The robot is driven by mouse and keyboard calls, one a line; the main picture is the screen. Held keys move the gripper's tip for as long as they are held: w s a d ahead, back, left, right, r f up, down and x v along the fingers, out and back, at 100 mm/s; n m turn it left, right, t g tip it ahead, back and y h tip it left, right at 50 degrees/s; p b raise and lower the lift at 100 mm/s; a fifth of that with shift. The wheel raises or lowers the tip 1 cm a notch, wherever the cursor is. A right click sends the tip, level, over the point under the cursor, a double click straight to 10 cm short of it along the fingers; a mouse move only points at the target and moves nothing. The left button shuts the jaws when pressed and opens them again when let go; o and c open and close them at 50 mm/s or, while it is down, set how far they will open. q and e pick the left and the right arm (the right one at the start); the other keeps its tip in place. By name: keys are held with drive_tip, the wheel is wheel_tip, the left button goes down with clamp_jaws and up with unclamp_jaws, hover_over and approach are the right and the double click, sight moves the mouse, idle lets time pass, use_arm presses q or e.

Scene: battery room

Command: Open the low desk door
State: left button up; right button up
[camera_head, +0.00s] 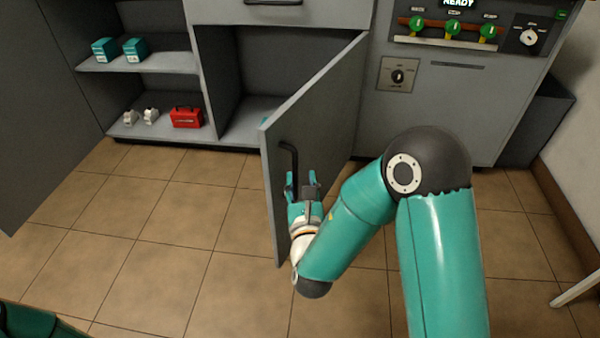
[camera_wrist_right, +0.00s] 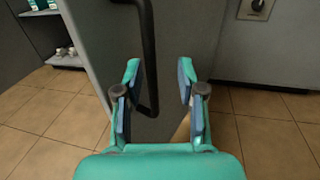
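The low desk door (camera_head: 310,120) is a grey panel that stands swung out from the desk, with the dark compartment behind it showing. It also fills the middle of the right wrist view (camera_wrist_right: 100,60). Its black bar handle (camera_head: 290,160) is upright near the free edge. My right gripper (camera_head: 303,180) is at the handle's lower end. In the right wrist view its fingers are apart, and the handle's lower part (camera_wrist_right: 150,70) lies between them, closer to the left finger; I cannot tell whether it touches. My left gripper is out of view.
A shelf at left holds teal boxes (camera_head: 120,49), a red toolbox (camera_head: 186,117) and small white items (camera_head: 140,117). A large grey panel (camera_head: 45,110) stands at far left. A control panel (camera_head: 480,35) is at upper right. The tiled floor (camera_head: 180,220) left of the door is clear.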

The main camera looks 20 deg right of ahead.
drive_tip(key=shift+v, duration=2)
